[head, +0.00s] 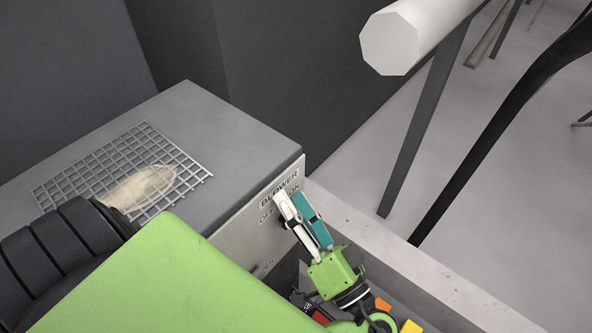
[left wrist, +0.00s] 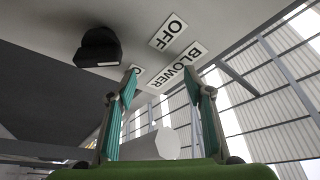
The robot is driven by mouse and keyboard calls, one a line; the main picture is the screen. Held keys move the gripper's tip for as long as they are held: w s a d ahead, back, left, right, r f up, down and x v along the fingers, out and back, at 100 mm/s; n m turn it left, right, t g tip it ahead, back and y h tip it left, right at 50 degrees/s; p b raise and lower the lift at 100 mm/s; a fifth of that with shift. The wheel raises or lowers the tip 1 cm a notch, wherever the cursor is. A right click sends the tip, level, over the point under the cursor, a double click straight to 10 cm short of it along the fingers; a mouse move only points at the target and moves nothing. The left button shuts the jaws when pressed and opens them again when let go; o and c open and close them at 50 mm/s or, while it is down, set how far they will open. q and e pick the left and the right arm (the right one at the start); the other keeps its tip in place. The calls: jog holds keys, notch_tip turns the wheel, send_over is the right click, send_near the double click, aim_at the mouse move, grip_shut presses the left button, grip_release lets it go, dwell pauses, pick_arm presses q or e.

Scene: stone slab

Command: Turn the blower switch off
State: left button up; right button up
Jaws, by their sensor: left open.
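The blower panel (head: 244,237) is the grey front face of a slab-topped box, with a BLOWER label (head: 280,188) and OFF and ON labels below it. In the left wrist view the OFF label (left wrist: 167,30) and BLOWER label (left wrist: 177,66) are clear; the ON label is mostly hidden by a finger. The black switch (left wrist: 98,48) sticks out of the panel, left of the labels in that view; which way it is set I cannot tell. My left gripper (head: 298,192) is open in front of the panel. The switch is outside its fingers (left wrist: 166,76), to their left.
A wire grid (head: 150,165) with a pale lump lies on the slab top (head: 225,140). A white cylinder (head: 389,43) on a dark support stands at the upper right.

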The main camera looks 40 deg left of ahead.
pick_arm(q)
notch_tip(320, 180, up, 2)
jog(key=shift+r, duration=0.35)
dwell(0.4)
